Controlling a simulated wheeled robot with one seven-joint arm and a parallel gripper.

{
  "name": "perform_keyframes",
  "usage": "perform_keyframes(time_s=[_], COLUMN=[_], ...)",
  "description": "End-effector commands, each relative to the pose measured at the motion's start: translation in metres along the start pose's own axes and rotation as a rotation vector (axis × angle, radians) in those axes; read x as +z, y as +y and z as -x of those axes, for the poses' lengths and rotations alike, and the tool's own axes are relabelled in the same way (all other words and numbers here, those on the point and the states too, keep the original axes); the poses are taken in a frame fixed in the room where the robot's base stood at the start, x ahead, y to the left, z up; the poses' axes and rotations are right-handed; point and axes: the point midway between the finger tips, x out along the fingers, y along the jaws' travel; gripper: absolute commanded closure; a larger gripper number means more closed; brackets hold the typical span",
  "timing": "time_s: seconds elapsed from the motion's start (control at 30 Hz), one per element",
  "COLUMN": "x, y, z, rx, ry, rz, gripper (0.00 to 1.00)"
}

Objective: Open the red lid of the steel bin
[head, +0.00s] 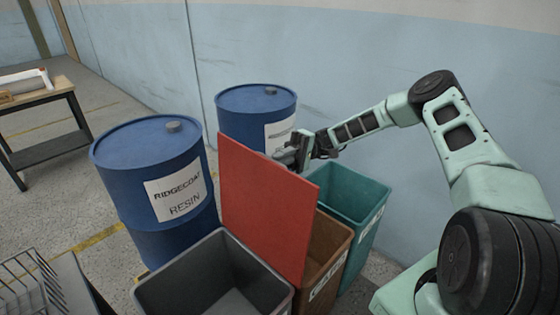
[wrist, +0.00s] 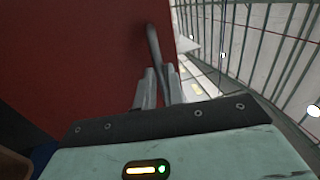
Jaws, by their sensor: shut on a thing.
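The red lid (head: 262,205) stands steeply raised along the right edge of the open grey steel bin (head: 180,272) in the head view. The bin's grey inside shows. My gripper (head: 286,155) is at the lid's upper edge, on its far right side, partly hidden by the lid. In the wrist view the red lid (wrist: 75,55) fills the left side, and a thin grey handle (wrist: 153,42) stands by its face. My gripper's fingers (wrist: 158,75) are shut on this handle.
A brown bin (head: 340,248) and a teal bin (head: 372,192) stand open to the right of the lid. Two blue drums (head: 135,180) (head: 245,98) stand behind. A wire rack (head: 22,280) is at the lower left, a bench (head: 60,88) at the far left. The pale blue wall is close behind my arm.

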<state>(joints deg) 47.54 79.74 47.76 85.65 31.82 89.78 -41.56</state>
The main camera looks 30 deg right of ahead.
Motion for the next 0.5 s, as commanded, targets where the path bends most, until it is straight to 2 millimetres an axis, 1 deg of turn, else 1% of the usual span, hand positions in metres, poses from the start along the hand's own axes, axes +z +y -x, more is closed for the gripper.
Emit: perform_keyframes(time_s=[0.03,0.4,0.43,0.47,0.5], x=[0.0008,0.0014,0.0015,0.0016,0.0015], y=[0.0054,0.0084,0.0086,0.0086,0.0082], z=[0.0013,0.0018,0.0019,0.0019,0.0018], rx=[0.009,0.014,0.013,0.013,0.012], ry=[0.002,0.003,0.003,0.003,0.003], rz=[-0.004,-0.008,-0.008,-0.009,-0.008], gripper=[1.00,1.00,0.81,0.73,0.67])
